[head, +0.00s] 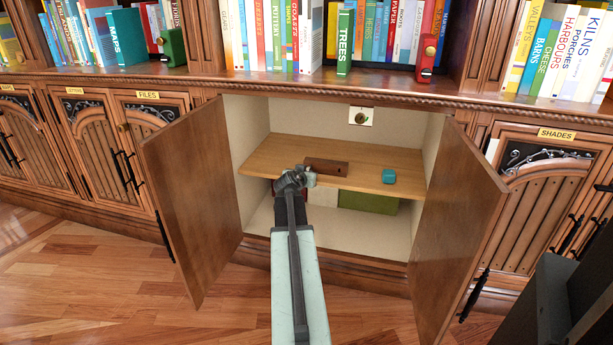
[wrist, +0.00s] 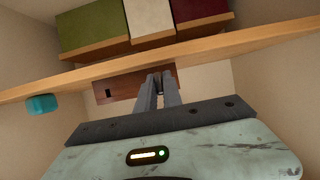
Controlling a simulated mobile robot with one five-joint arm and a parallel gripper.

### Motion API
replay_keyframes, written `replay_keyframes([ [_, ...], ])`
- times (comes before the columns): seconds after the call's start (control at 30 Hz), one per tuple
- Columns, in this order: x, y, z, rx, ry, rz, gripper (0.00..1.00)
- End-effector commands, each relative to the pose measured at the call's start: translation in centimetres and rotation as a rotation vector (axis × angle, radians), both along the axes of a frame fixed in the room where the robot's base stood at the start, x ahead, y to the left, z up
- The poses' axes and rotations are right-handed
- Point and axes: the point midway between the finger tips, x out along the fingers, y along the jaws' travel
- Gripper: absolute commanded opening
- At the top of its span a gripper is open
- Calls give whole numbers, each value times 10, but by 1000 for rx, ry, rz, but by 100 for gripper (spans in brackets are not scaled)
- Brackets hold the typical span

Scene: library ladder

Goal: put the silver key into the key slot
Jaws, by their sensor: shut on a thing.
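My gripper (head: 306,176) reaches into the open cabinet at the front edge of the wooden shelf. In the wrist view, its fingers (wrist: 161,78) are close together in front of a brown block. The silver key cannot be made out clearly; the fingers hide what they grip, and no key lies loose in view. The brown block (head: 328,166) lies on the shelf just beyond my gripper. In the wrist view, the block (wrist: 122,86) has a small dark opening near its left end, apart from the fingers. I cannot tell for certain that this opening is the key slot.
A teal block (head: 389,176) lies on the shelf (head: 290,150) to the right. A pale plate with a round fitting (head: 361,116) is on the back wall. Green (head: 368,202), white and dark red boxes stand below. Open doors (head: 195,195) (head: 455,225) flank the cabinet.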

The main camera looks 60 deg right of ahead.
Motion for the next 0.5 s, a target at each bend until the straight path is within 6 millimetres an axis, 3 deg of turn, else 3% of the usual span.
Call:
replay_keyframes([
  [0.5, 2, -14, 0, 0, 0, -2, 0],
])
